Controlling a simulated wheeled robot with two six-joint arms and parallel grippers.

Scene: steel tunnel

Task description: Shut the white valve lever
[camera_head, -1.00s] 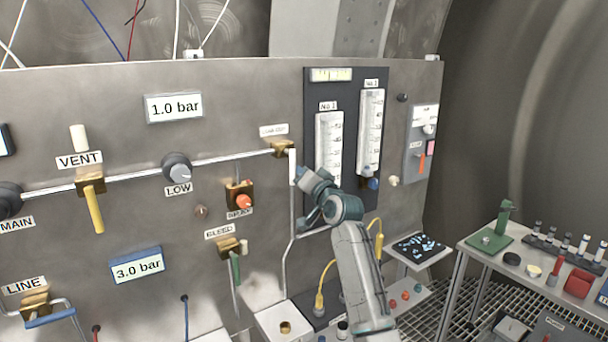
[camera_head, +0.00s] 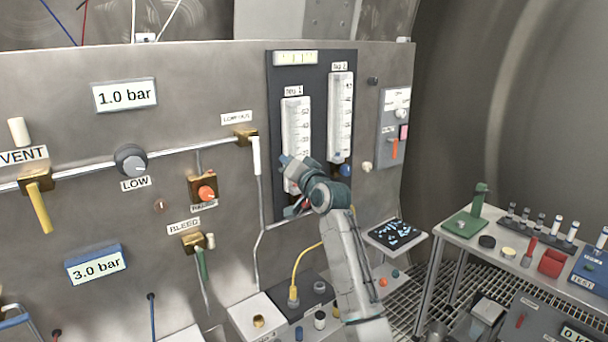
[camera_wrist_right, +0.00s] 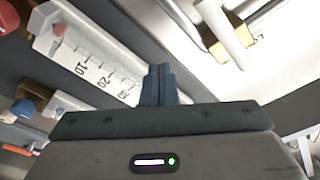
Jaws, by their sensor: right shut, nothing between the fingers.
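The white valve lever (camera_head: 256,155) hangs straight down from a brass valve body (camera_head: 244,136) at the right end of the upper pipe, alongside the pipe's downward run. It also shows in the right wrist view as a white bar (camera_wrist_right: 224,34) at upper right, by its brass body (camera_wrist_right: 243,28). My right gripper (camera_head: 287,161) is a short way right of the lever, in front of the first flow tube, apart from the lever. In the wrist view its fingers (camera_wrist_right: 158,84) are together and empty. My left gripper is out of view.
Two flow tubes (camera_head: 340,115) stand on a dark plate behind my right gripper. The yellow vent lever (camera_head: 39,208), LOW knob (camera_head: 131,160), orange knob (camera_head: 206,193) and green bleed lever (camera_head: 202,265) are farther left. A side table (camera_head: 455,235) with small items stands right.

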